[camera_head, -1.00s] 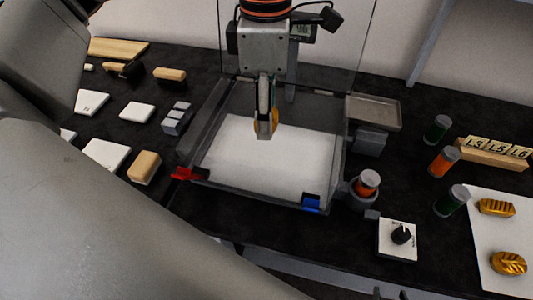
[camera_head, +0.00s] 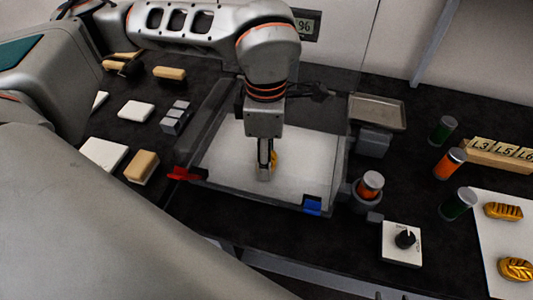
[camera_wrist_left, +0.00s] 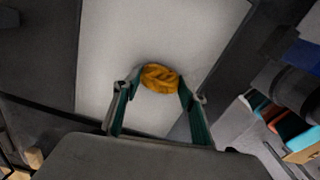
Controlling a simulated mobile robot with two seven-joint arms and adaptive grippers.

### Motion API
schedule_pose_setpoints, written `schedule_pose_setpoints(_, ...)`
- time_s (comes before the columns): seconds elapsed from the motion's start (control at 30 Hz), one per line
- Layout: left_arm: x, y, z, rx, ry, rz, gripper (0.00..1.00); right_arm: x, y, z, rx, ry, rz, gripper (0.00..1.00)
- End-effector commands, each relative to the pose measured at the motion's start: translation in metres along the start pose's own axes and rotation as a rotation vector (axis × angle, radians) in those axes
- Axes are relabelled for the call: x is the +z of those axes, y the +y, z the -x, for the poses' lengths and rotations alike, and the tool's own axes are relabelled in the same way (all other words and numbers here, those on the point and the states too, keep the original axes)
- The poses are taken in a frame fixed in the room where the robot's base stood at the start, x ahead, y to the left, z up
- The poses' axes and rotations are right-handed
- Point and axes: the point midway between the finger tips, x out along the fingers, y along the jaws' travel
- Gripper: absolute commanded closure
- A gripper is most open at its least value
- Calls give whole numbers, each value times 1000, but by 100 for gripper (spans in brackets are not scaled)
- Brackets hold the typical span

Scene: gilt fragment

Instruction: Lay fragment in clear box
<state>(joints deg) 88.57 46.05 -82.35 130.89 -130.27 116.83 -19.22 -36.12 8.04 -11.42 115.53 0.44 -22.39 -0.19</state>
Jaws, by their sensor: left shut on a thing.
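My left gripper (camera_head: 265,172) is shut on a gold fragment (camera_head: 274,159), which shows at the right of the fingertips. In the left wrist view the fragment (camera_wrist_left: 160,78) is held between both fingertips, with its carved, ridged surface visible. The gripper points straight down inside the clear box (camera_head: 250,200), low over its white floor (camera_head: 305,165). I cannot tell whether the fragment touches the floor. My right gripper is not in view.
A red piece (camera_head: 183,174) and a blue piece (camera_head: 312,205) sit on the box's front corners. An orange-banded jar (camera_head: 369,186) and a knob panel (camera_head: 402,243) stand to the right. Two other gold fragments lie on a white sheet (camera_head: 480,235). The box floor around the gripper looks clear.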

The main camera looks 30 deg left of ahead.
Motion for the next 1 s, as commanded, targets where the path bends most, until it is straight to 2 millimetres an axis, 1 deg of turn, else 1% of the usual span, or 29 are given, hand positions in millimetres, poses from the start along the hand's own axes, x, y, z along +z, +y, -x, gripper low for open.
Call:
schedule_pose_setpoints(0.13, 0, 0, 1, 1, 0, 0, 73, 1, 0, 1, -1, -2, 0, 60)
schedule_pose_setpoints(0.27, 0, 0, -4, 0, 0, 0, 73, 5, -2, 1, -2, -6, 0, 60)
schedule_pose_setpoints(0.3, 0, 0, -3, 0, 0, 0, 51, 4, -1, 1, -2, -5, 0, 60)
schedule_pose_setpoints(0.33, 0, 0, -2, 1, 0, 0, 43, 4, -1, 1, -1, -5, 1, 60)
schedule_pose_setpoints(0.37, 0, 0, -2, 1, 0, 0, 42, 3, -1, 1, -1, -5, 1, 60)
schedule_pose_setpoints(0.63, 0, 0, -2, 1, 0, 0, 42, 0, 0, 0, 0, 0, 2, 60)
schedule_pose_setpoints(0.73, 0, 0, 1, 2, -1, 1, 42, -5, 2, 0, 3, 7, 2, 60)
schedule_pose_setpoints(0.87, 0, 1, 14, 5, -2, 1, 42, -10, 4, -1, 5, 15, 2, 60)
schedule_pose_setpoints(1.0, 1, 2, 42, 7, -4, 1, 42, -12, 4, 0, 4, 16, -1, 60)
